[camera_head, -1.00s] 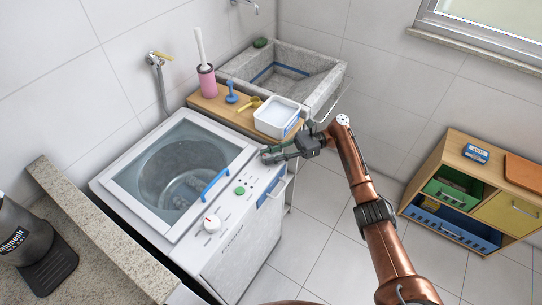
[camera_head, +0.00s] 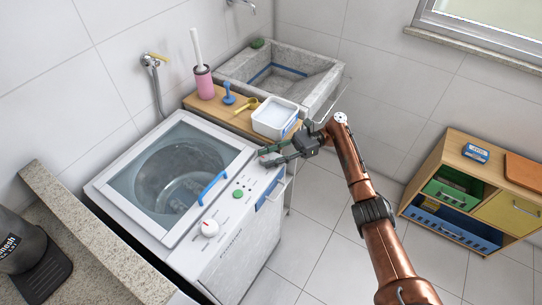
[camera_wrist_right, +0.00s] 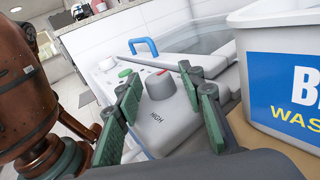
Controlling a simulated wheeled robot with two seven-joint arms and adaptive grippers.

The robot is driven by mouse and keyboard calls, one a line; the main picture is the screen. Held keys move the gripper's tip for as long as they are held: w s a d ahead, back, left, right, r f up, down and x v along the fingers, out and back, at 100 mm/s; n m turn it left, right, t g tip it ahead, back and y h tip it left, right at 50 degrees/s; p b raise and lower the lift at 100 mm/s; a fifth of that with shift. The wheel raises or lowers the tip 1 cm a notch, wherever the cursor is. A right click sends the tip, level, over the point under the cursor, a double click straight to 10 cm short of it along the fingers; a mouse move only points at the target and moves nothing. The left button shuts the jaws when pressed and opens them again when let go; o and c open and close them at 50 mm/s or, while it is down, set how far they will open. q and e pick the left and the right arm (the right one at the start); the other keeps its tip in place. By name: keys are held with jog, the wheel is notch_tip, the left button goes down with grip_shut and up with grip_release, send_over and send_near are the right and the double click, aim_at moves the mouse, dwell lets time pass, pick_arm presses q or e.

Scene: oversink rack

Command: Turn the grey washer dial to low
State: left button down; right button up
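The white washer (camera_head: 245,250) stands at the centre with its glass lid shut. In the right wrist view the grey dial (camera_wrist_right: 160,86) sits on its panel, with a red mark on its far side and the word HIGH printed on the near side. My right gripper (camera_head: 262,156) is over the panel's far right end, and there it hides the dial in the head view. In the right wrist view its green fingers (camera_wrist_right: 166,80) are apart, one on each side of the dial. I cannot tell whether they touch it. My left gripper is not in view.
A white knob (camera_head: 210,228) and a green button (camera_head: 238,193) are on the same panel. A white tub (camera_head: 275,120) on the wooden board (camera_head: 215,108) is close to my right gripper. A blue lid handle (camera_head: 212,187) stands up nearby. Open floor lies at right.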

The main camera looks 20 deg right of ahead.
jog(key=shift+o, duration=0.4)
jog(key=shift+a+r, duration=0.1)
notch_tip(320, 180, up, 10)
dwell(0.3)
dwell(0.3)
